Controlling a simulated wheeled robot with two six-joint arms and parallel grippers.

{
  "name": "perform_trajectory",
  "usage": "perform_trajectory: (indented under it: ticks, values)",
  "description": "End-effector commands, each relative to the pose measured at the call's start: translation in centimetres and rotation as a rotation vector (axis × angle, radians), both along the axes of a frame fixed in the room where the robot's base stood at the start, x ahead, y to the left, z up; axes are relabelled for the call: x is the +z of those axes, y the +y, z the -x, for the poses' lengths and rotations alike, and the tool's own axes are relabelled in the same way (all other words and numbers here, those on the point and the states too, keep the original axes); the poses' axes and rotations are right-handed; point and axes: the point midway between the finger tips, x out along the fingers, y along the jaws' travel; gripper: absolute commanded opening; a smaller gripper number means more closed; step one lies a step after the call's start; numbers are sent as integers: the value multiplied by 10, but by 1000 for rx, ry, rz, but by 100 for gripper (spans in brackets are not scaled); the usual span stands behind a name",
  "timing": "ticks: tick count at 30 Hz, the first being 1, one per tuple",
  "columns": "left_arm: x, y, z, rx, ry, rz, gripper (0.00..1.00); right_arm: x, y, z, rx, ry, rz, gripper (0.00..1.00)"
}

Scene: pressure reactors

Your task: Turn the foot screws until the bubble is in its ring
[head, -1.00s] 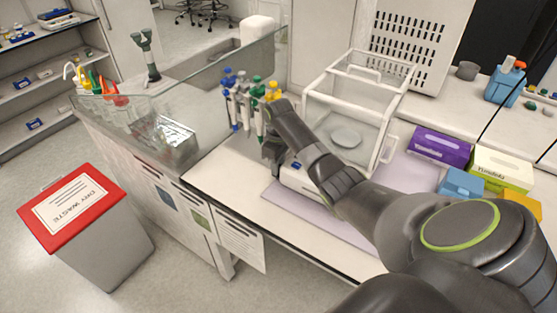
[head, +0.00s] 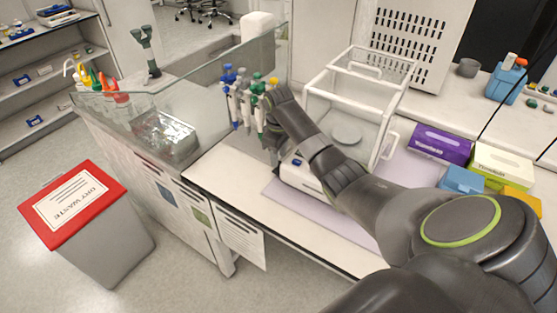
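An analytical balance with a clear, white-framed draft shield (head: 392,78) stands on a lilac mat (head: 272,186) on the bench. A round pan (head: 347,134) shows inside it. My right arm reaches from the lower right across the balance's front left corner. My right gripper (head: 272,148) points down beside that corner, near the pipettes; its fingertips are mostly hidden, so I cannot tell if it is open or touching a foot screw. A small blue spot (head: 297,162) shows on the balance's front. The foot screws and the bubble cannot be made out. My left gripper is not in view.
Several pipettes (head: 232,92) hang in a stand left of the balance, close to my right gripper. A purple box (head: 441,145), a pale green box (head: 500,163) and a blue box (head: 462,181) sit to its right. A red-lidded bin (head: 73,203) stands on the floor.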

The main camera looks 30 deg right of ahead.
Motion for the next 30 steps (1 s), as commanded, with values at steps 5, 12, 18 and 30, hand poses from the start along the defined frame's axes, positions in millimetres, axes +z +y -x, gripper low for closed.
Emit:
perform_trajectory:
  ticks: [5,12,18,30]
  values:
    - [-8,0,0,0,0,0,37,44,-1,-2,1,-7,2,37]
    - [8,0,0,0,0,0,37,104,0,0,0,0,-1,37]
    - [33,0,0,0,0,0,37,128,1,0,0,-1,0,37]
    - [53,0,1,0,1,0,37,148,1,-1,0,-1,0,37]
